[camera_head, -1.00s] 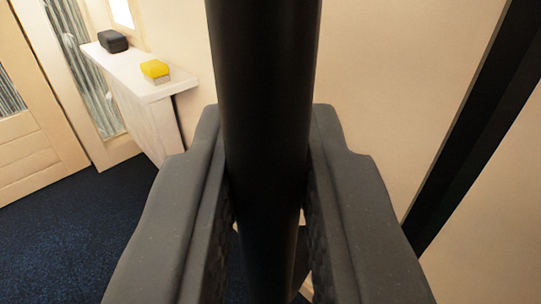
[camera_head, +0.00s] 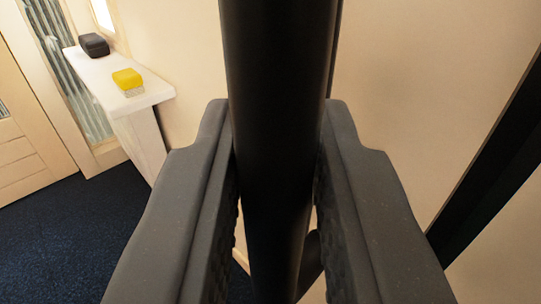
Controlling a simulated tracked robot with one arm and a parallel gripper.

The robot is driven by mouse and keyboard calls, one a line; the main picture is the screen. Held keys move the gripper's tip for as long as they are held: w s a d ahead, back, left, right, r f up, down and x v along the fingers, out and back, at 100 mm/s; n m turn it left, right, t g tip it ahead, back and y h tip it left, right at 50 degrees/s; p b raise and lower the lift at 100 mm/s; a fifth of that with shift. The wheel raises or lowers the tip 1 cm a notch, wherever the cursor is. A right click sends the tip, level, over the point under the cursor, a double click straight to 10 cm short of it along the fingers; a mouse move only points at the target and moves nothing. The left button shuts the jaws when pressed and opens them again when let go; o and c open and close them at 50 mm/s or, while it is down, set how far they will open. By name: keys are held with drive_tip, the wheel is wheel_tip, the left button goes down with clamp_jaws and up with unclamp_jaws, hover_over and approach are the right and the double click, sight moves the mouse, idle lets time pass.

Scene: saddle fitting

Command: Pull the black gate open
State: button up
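The black gate shows as a thick dark upright bar (camera_head: 278,110) that runs from the top edge down through the middle of the picture. My gripper (camera_head: 277,115) has its two grey fingers on either side of this bar. The fingers stand slightly apart from it lower down, with thin strips of background between bar and pads. A curved dark piece (camera_head: 311,262) shows behind the bar at lower right.
A white shelf (camera_head: 112,92) at upper left holds a yellow block (camera_head: 127,79) and a dark box (camera_head: 94,44). A wooden door (camera_head: 25,140) stands far left. A black slanted beam (camera_head: 490,165) crosses the right. Dark blue carpet (camera_head: 65,230) is clear at lower left.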

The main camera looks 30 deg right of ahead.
drive_tip(key=shift+o, duration=1.2)
drive_tip(key=shift+s, duration=0.1)
drive_tip(key=shift+s+a+f, duration=0.1)
drive_tip(key=shift+s+a, duration=0.1)
drive_tip(key=shift+s, duration=0.15)
drive_tip(key=shift+p+v, duration=0.45)
drive_tip(key=shift+v, duration=1.75)
drive_tip(key=v, duration=0.8)
drive_tip(key=shift+p, duration=0.35)
drive_tip(key=shift+s+a, duration=0.1)
drive_tip(key=shift+s, duration=0.05)
